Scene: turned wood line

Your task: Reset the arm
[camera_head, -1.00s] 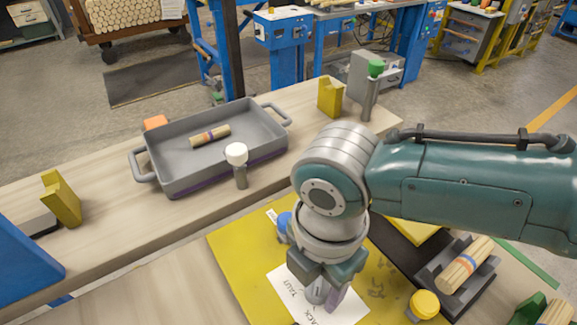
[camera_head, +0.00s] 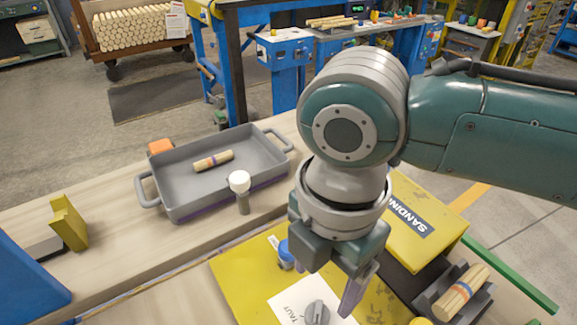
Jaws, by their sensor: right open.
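My right arm, teal and grey, comes in from the right. My right gripper (camera_head: 354,290) points down over a yellow panel (camera_head: 240,286), its jaws open and nothing seen between them. Below and left of it, a grey knob (camera_head: 316,313) sits on a white card (camera_head: 288,301) reading "TAUT". The gripper looks clear of the knob, and its far finger is mostly hidden. My left gripper is not in view.
A grey tray (camera_head: 169,200) holding a banded wood bundle (camera_head: 213,160) stands on the bench.

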